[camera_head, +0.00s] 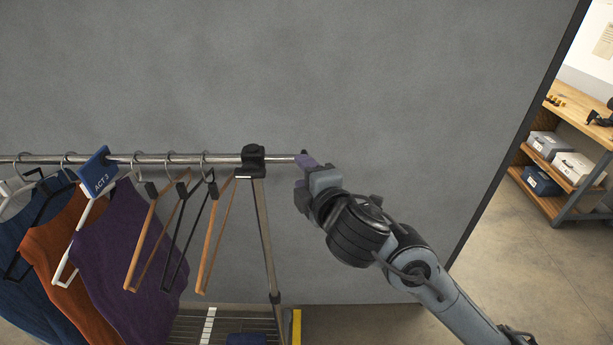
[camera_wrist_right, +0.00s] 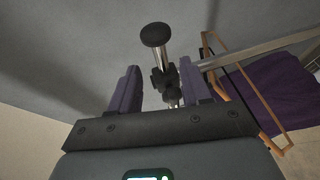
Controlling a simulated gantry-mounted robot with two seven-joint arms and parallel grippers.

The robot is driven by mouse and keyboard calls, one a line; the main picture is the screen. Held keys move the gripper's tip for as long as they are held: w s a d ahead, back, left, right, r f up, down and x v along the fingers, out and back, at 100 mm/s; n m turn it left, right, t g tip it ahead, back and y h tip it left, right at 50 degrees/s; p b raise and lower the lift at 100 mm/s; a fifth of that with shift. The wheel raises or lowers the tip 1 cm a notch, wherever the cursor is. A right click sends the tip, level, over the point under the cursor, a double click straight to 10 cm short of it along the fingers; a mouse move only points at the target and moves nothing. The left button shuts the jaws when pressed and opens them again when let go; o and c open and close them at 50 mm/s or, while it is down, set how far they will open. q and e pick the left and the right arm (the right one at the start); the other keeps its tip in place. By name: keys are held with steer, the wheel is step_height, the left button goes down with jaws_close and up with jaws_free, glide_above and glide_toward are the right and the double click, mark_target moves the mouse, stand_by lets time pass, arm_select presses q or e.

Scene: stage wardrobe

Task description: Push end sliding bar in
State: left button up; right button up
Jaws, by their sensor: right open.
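The end sliding bar (camera_head: 280,158) is a thin metal bar that sticks out to the right of the black clamp (camera_head: 253,157) on the garment rack. Its black round end cap (camera_wrist_right: 155,34) shows in the right wrist view, ahead of and between the fingers. My right gripper (camera_head: 303,160) is at the bar's outer end and hides part of it in the head view. In the right wrist view the purple fingers (camera_wrist_right: 158,92) are apart with nothing gripped between them; I cannot tell whether either touches the bar. My left gripper is in neither view.
The rack's rail (camera_head: 130,158) carries several garments, bare hangers (camera_head: 215,235) and a blue ACT 3 divider (camera_head: 98,170). A grey wall (camera_head: 400,80) stands close behind. A wooden shelf unit (camera_head: 575,105) with boxes is at the far right.

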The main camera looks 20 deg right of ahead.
steer(key=shift+s+d, duration=0.1)
steer(key=shift+s, duration=0.2)
steer(key=shift+c, duration=0.4)
